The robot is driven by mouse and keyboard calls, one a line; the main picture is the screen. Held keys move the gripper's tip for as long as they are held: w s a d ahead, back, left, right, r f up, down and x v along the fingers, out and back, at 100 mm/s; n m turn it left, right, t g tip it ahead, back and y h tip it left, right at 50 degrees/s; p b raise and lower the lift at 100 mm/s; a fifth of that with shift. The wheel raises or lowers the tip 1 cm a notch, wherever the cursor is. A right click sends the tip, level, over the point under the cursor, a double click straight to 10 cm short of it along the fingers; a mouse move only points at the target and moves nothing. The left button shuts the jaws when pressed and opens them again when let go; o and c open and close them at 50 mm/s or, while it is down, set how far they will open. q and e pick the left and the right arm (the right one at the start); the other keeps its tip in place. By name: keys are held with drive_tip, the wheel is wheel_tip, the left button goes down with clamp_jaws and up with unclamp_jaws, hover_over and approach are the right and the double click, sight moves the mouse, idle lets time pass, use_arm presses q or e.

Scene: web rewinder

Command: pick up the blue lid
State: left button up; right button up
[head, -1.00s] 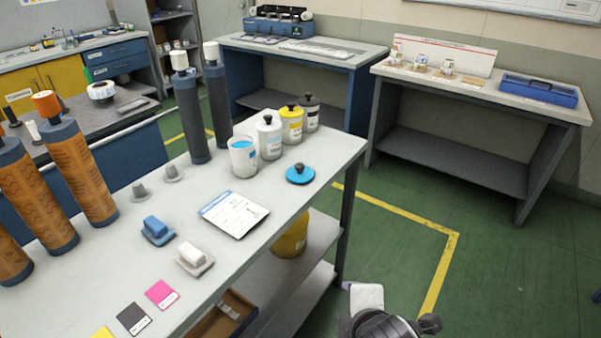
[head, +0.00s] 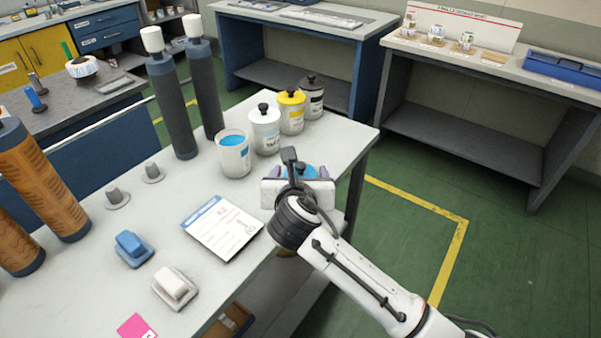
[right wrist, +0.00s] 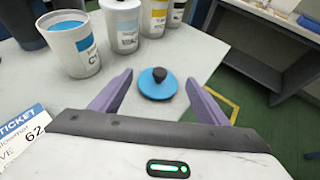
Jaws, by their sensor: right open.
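The blue lid (right wrist: 153,86), a round disc with a black knob, lies flat on the white table near its right edge. In the head view the lid (head: 308,172) is mostly hidden behind my right gripper (head: 304,174). In the right wrist view the two purple fingers of the right gripper (right wrist: 164,92) are apart, with the lid beyond and between them, not touched. The open white cup with blue ink (head: 234,155) stands to the left of the lid. My left gripper is not in view.
Lidded cans in white (head: 265,130), yellow (head: 291,112) and grey (head: 312,98) stand behind the lid. A paper ticket (head: 222,229) lies to the left of the gripper. The table's right edge is close to the lid.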

sight(300, 167)
drive_tip(key=shift+x, duration=2.75)
clamp_jaws()
